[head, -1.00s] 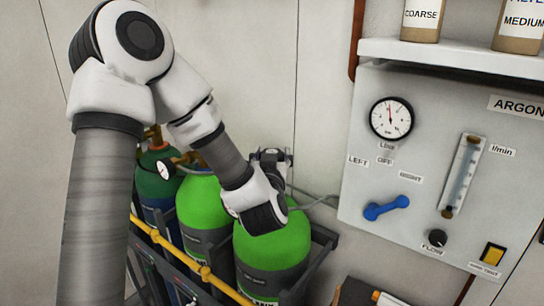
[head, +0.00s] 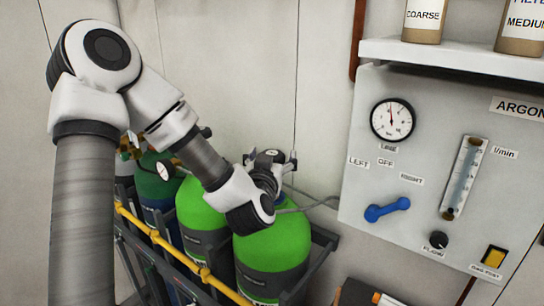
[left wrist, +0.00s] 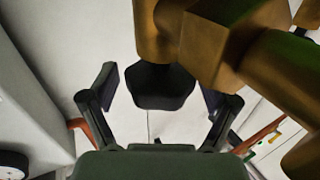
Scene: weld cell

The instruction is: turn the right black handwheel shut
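A black handwheel (left wrist: 160,86) on a brass valve (left wrist: 215,45) shows in the left wrist view. My left gripper (left wrist: 160,100) is open, with one finger on each side of the handwheel; a gap shows on both sides. In the head view my left gripper (head: 270,163) is above the right green cylinder (head: 272,245), at its top. My wrist hides most of that cylinder's valve there, and the handwheel cannot be made out. My right gripper is not in view.
A second green cylinder (head: 195,212) and a dark green one (head: 153,180) stand to the left, behind a yellow rail (head: 165,245). The argon panel (head: 440,130) with a gauge (head: 392,120) and blue lever (head: 387,209) is on the right. A hose (head: 315,203) runs towards it.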

